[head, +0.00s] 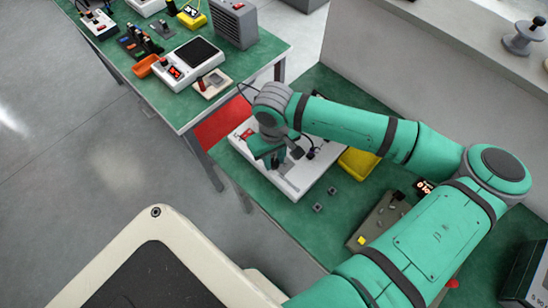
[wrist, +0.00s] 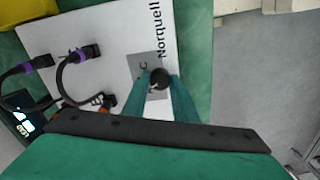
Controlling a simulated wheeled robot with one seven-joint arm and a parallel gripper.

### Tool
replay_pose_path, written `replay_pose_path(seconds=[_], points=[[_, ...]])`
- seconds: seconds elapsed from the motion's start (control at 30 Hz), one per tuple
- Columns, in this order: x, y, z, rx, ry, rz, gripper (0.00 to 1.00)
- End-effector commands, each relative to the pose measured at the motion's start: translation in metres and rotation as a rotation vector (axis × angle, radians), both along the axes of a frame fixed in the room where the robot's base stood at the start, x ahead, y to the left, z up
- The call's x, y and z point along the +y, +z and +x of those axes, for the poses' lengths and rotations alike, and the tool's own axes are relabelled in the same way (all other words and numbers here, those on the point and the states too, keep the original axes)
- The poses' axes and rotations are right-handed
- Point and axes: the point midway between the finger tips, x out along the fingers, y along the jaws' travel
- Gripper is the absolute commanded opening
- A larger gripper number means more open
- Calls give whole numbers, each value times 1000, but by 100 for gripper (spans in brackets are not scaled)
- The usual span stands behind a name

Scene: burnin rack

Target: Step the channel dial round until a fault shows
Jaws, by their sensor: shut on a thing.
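The channel dial is a round black knob (wrist: 159,78) on a grey plate (wrist: 140,66) of a white unit lettered "Norquell" (wrist: 98,20) in the wrist view. My gripper (wrist: 160,92) is shut on the knob, one green finger at each side. In the head view my gripper (head: 276,160) reaches down over the white unit (head: 311,178) on the green bench and hides the knob. A small dark display with lit marks (wrist: 22,122) shows at the left edge of the wrist view; I cannot read it.
Cables with purple bands (wrist: 77,54) plug into the unit beside the plate. A yellow box (head: 358,162) stands behind it. Small grey parts (head: 331,190) lie on the bench. A grey-brown panel (head: 378,222) lies to the right. Another bench (head: 190,115) holds several instruments.

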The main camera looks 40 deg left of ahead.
Motion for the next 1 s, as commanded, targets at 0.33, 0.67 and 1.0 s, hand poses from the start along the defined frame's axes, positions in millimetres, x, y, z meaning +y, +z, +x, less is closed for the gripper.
replay_pose_path(seconds=[0.33,0.67,1.0], points=[[2,0,0,2,-282,6,3],[2,0,0,0,-446,5,3],[2,1,1,-2,-491,6,3]])
